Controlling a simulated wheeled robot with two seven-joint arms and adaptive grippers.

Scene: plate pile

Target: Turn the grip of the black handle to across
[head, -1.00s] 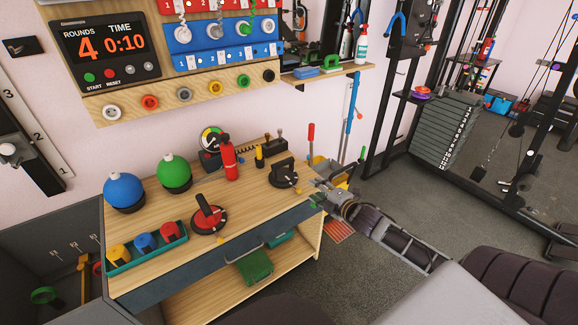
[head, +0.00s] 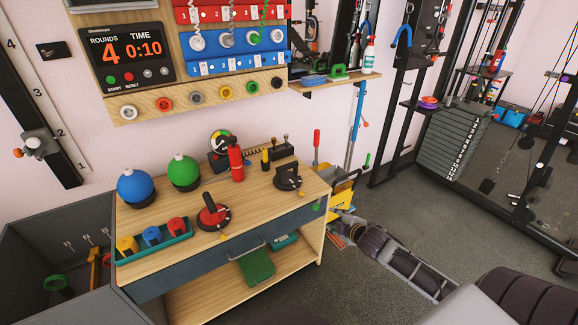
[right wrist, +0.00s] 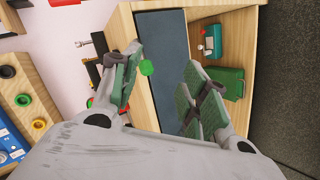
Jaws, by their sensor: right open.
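The black handle (head: 288,177) sits on its round dark base on the bench top, near the right end. Its grip is small here, and I cannot tell its exact angle. My right gripper (head: 343,222) is beside and below the bench's right front corner, apart from the black handle. In the right wrist view my right gripper (right wrist: 165,92) is open and empty, with its two green-padded fingers spread before the bench front. The black handle cannot be made out clearly there. My left gripper is not in view.
The wooden bench (head: 250,208) also holds a red handle (head: 213,214), a red extinguisher (head: 236,160), blue and green domes, and a teal tray (head: 150,254) with several coloured pieces. A yellow bin (head: 343,192) stands just right of the bench.

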